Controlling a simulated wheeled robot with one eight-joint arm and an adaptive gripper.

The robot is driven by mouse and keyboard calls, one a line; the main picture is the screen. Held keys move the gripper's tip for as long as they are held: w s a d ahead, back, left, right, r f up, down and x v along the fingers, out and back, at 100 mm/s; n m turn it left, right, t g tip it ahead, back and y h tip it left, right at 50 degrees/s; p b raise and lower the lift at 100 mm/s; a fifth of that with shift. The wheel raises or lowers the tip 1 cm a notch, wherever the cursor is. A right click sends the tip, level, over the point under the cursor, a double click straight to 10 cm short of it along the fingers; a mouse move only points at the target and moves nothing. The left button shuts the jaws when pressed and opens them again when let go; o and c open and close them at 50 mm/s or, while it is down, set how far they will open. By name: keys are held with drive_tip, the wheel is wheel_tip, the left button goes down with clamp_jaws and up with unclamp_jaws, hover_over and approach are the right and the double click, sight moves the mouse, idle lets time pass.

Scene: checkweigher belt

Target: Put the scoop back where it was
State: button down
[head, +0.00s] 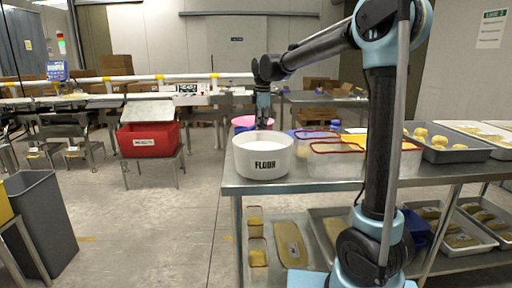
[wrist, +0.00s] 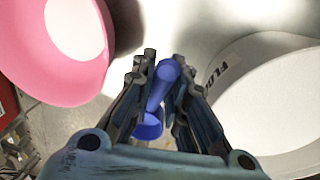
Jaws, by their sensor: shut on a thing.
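My gripper (wrist: 165,62) is shut on a blue scoop (wrist: 164,82), which sits between its fingers in the wrist view. Part of the scoop is hidden by the fingers. In the head view my gripper (head: 263,120) points down near the far rim of the white tub (head: 263,165) marked FLOUR; the scoop cannot be made out there. In the wrist view the flour tub (wrist: 270,105) is to the right of the gripper, and a pink bowl (wrist: 62,70) is to the left.
The steel table (head: 285,184) carries red-rimmed containers (head: 333,165) right of the tub and grey trays of dough (head: 450,153) farther right. Its lower shelf holds more trays. A red bin (head: 148,141) stands at left, a grey bin (head: 45,225) nearer. Floor between is clear.

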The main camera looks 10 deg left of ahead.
drive_tip(key=shift+f, duration=3.65)
drive_tip(key=c, duration=1.6)
unclamp_jaws()
drive_tip(key=r, duration=0.4)
drive_tip(key=s+r, duration=0.1)
drive_tip(key=r, duration=0.7)
drive_tip(key=shift+s+d, duration=0.4)
drive_tip(key=shift+d, duration=0.1)
